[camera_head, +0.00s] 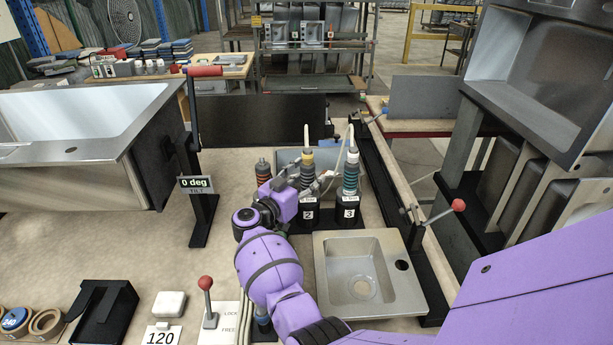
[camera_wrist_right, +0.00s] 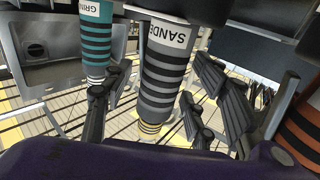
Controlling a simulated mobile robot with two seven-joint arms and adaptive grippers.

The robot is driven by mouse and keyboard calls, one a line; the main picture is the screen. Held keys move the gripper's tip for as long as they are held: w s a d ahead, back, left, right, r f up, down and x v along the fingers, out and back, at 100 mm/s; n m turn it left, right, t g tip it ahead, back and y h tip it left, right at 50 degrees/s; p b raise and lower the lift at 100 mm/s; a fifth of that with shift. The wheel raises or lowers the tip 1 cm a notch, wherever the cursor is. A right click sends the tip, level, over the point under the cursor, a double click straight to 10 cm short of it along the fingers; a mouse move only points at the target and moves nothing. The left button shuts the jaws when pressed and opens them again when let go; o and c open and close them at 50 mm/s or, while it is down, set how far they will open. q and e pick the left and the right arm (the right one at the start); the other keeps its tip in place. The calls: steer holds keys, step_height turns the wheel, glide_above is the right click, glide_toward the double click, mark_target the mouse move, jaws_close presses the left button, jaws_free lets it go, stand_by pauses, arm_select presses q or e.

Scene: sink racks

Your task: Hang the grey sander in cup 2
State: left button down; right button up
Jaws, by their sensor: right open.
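The grey sander (camera_head: 307,161), with dark bands and a yellow band near its top, stands upright in the black cup 2 (camera_head: 309,213). In the right wrist view the sander (camera_wrist_right: 164,75) shows its partly hidden "SANDE" label, with its lower end at a dark cup at the top of the picture. My right gripper (camera_head: 318,184) is at the sander, just above cup 2. In the wrist view the open gripper (camera_wrist_right: 150,108) has fingers on both sides of the sander, with gaps visible. My left gripper is not in view.
A teal-banded grinder (camera_head: 351,172) stands in cup 3 (camera_head: 348,212), close on the right. An orange-banded tool (camera_head: 263,171) stands on the left. A steel sink (camera_head: 327,271) lies in front of the cups. A red-knobbed lever (camera_head: 208,303) stands at the front.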

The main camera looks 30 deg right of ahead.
steer(key=v, duration=1.2)
steer(key=shift+r, duration=0.15)
